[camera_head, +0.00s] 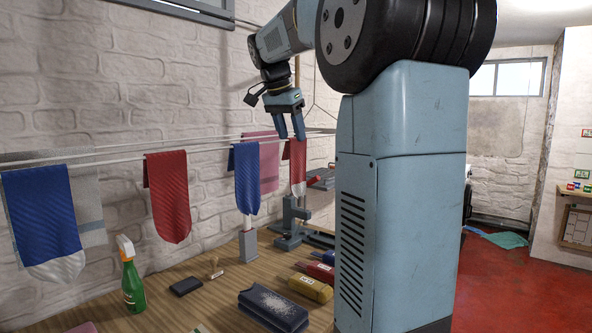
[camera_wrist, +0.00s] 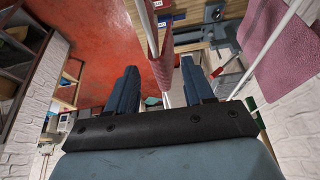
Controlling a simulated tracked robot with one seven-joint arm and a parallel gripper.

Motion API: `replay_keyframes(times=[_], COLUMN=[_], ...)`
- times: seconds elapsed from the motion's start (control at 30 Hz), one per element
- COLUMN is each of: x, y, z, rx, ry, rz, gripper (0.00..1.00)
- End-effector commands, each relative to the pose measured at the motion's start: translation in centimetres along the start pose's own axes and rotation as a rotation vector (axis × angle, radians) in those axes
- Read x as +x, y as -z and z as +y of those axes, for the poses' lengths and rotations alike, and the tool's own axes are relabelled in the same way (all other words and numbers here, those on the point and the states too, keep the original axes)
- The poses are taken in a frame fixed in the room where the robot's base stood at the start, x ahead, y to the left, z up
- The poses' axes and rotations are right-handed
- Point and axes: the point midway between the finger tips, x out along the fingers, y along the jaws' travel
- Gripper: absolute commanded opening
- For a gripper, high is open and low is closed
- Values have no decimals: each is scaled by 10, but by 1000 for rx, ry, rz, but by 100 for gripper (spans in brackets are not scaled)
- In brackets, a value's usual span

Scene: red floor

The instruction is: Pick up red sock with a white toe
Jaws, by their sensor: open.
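The red sock with a white toe (camera_head: 298,160) hangs from the line at the right end of the row, toe down. My gripper (camera_head: 290,136) is open at the top of this sock, fingers pointing down.
A plain red sock (camera_head: 168,195) and another blue sock (camera_head: 42,212) hang further left. Below, the wooden bench (camera_head: 205,300) holds a spray bottle (camera_head: 132,282) and tools.

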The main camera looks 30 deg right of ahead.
Motion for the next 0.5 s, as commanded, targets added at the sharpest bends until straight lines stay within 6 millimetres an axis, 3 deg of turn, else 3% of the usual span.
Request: replay_keyframes(times=[0.23,0.5], x=[34,46], y=[1,1], z=[-2,-2], rx=[-1,0], ry=[-3,-1], rz=[-2,-1], gripper=[52,52])
